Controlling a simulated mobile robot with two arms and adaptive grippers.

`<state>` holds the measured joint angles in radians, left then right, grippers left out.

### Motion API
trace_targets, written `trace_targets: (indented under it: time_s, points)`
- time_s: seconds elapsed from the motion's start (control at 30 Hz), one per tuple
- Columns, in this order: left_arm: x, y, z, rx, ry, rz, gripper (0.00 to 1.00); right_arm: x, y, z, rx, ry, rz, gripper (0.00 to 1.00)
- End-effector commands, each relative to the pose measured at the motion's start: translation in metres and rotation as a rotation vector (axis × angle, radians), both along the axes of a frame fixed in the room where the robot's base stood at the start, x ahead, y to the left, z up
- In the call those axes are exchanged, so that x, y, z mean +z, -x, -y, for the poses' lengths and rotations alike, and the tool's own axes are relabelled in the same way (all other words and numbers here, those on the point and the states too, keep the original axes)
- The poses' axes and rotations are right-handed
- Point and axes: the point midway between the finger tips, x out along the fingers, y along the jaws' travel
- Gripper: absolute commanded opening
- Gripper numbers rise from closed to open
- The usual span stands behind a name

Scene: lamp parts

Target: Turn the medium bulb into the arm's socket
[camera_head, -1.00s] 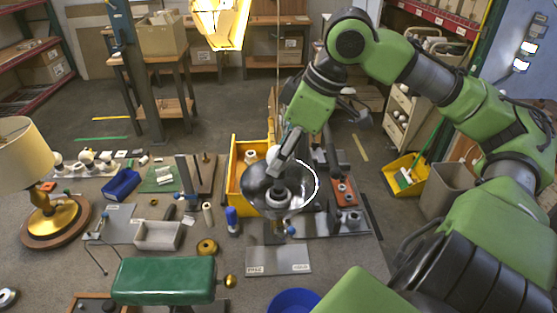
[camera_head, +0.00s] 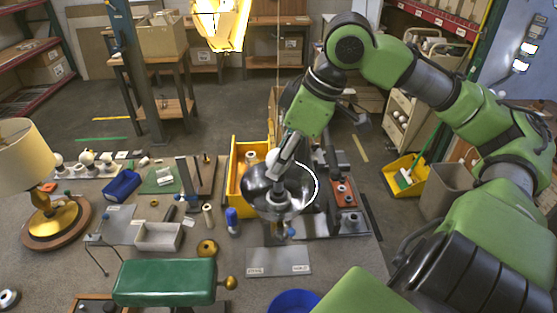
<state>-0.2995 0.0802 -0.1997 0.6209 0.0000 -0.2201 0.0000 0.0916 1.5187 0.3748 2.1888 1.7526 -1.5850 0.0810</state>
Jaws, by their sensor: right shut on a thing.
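My right gripper (camera_head: 280,172) reaches down from above into the dark metal bowl-shaped shade (camera_head: 303,190). Its fingers are shut and point at the middle of the bowl, where the socket area is. The medium bulb between the fingers is mostly hidden, so I cannot tell how deep it sits in the socket. A white rounded shape (camera_head: 271,156) shows beside the fingers at the bowl's back rim; I cannot tell whether it is a bulb. My left gripper is not in view.
A yellow bin (camera_head: 237,150) stands behind the bowl. A grey plate (camera_head: 278,262) lies in front. A green lamp shade (camera_head: 165,281), a grey tray (camera_head: 158,236) and a table lamp (camera_head: 55,221) are to the left. A blue bowl (camera_head: 293,302) is at the front edge.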

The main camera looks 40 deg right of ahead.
Motion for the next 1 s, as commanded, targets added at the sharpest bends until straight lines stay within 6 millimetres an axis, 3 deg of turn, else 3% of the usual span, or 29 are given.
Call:
trace_targets:
  time_s: [1.0]
  points:
    - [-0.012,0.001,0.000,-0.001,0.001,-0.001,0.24,-0.017,0.000,0.000,0.000,0.000,0.000,0.14]
